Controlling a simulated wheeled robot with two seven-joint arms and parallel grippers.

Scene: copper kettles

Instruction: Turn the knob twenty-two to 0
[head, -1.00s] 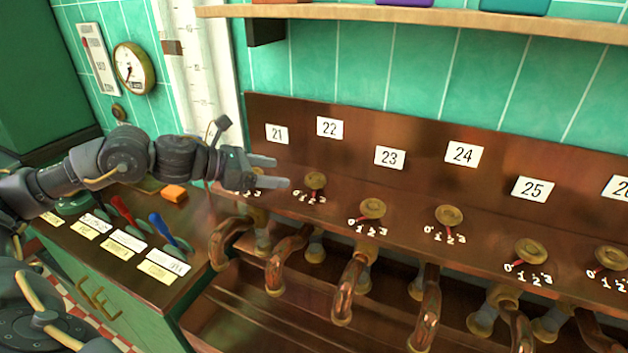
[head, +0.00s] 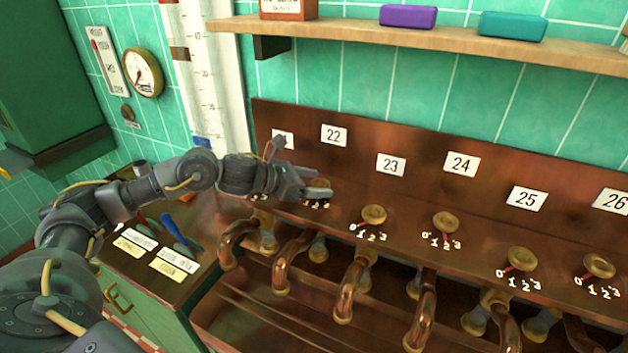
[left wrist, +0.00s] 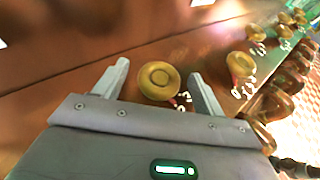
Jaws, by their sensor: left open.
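The knob twenty-two (head: 320,183) is a round brass knob on the brown panel, below the white plate 22 (head: 334,134). My left gripper (head: 329,183) is at this knob, and its fingers partly hide the knob and its digits in the head view. In the left wrist view the knob (left wrist: 159,80) sits between the two open fingers, with a gap on each side. Its red pointer (left wrist: 174,102) points to the lower right there. The digits beside it are partly covered, so I cannot tell which one it meets. My right gripper is out of view.
The brass knob under plate 23 (head: 374,216) is close on the right, with more knobs in a row beyond it. Copper spouts (head: 354,285) stick out below the panel. A wooden shelf (head: 420,46) with boxes runs above.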

